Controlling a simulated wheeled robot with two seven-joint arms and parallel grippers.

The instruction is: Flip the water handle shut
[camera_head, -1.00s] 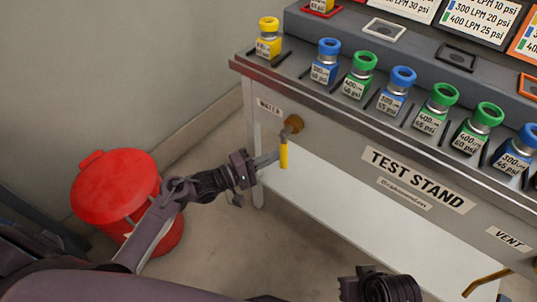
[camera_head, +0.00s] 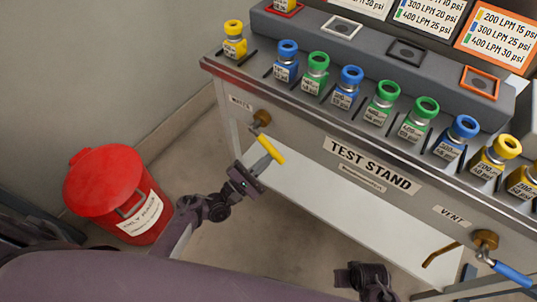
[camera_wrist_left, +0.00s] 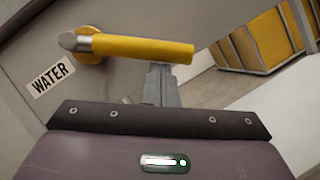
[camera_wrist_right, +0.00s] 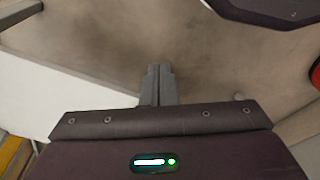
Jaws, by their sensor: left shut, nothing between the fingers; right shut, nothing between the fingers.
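The yellow water handle (camera_head: 270,149) sits on the brass valve at the left end of the test stand's front. It slants down to the right in the head view. In the left wrist view the handle (camera_wrist_left: 145,48) lies nearly level beside the WATER label (camera_wrist_left: 50,76). My left gripper (camera_head: 264,163) is shut and empty. Its fingertips (camera_wrist_left: 158,68) are right at the handle's underside near the free end; exact contact is hard to tell. My right gripper (camera_wrist_right: 157,70) is shut and empty, low in front of the stand.
The test stand (camera_head: 290,138) carries a row of blue, green and yellow bumper valves. A blue vent handle (camera_head: 510,272) is at the lower right. A red bin (camera_head: 105,185) stands on the floor at left. Floor between bin and stand is clear.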

